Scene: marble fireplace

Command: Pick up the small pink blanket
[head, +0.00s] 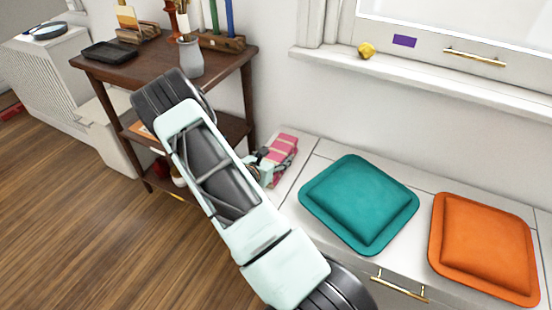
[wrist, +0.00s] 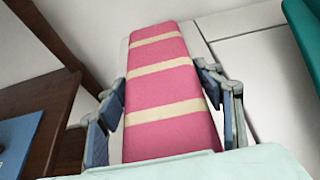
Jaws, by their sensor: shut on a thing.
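The small pink blanket (wrist: 160,88) is a folded pink bundle with cream stripes. In the head view the blanket (head: 284,150) is at the left end of the white bench, partly hidden by my arm and gripper. My gripper (head: 262,165) is at its near side in the head view. In the wrist view my gripper (wrist: 165,112) has one finger on each side of the blanket and is shut on it. I cannot tell whether the blanket is lifted off the bench.
A teal cushion (head: 358,204) and an orange cushion (head: 484,248) lie on the white bench (head: 290,205) to the right. A dark wooden shelf (head: 125,70) with a grey vase (head: 191,57) stands left of the blanket. The windowsill (head: 420,80) runs above the bench.

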